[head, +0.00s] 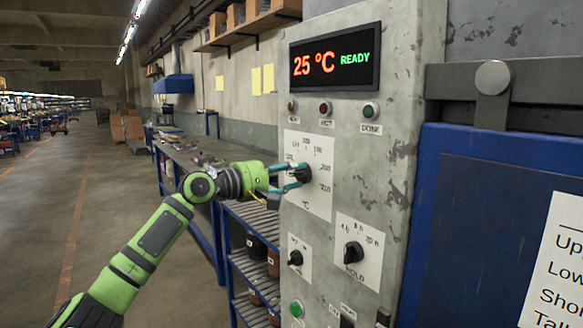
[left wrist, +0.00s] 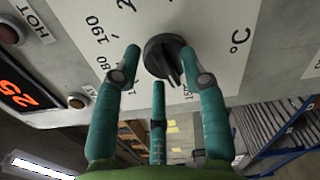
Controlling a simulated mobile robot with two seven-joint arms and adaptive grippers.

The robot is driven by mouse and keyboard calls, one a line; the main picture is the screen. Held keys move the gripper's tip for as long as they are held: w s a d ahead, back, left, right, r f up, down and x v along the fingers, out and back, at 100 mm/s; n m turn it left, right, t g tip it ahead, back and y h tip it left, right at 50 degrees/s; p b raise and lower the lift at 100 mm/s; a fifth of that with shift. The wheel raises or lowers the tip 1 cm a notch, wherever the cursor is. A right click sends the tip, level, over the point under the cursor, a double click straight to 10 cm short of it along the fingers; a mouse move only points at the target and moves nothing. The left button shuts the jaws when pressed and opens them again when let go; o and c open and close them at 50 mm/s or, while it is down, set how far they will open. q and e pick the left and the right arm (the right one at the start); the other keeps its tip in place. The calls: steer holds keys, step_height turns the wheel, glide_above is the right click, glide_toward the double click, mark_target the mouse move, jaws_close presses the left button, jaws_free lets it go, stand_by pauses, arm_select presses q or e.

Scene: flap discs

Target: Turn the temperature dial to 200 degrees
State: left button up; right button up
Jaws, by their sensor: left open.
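The temperature dial (head: 303,172) is a black round knob on a white scale plate (head: 318,150) with numbers and °C. In the left wrist view the dial (left wrist: 168,58) has its ridge pointing down in the picture; the number it points at is not readable. My left gripper (head: 290,176) is open at the dial. In the left wrist view its green fingers (left wrist: 161,62) show on either side of the dial, with a third finger below. I cannot tell whether any finger touches it. My right gripper is not in view.
The display (head: 335,58) reads 25 °C READY. Lamps sit under it. A HOLD knob (head: 353,252) and a smaller knob (head: 295,258) are lower on the grey panel (head: 375,170). A blue roller rack (head: 250,235) stands left of the panel, and a blue door is at right.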

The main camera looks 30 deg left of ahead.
arm_select(q)
steer(key=shift+w+a, duration=0.1)
jaws_close()
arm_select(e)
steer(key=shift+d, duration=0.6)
arm_select(q)
steer(key=shift+f, duration=0.1)
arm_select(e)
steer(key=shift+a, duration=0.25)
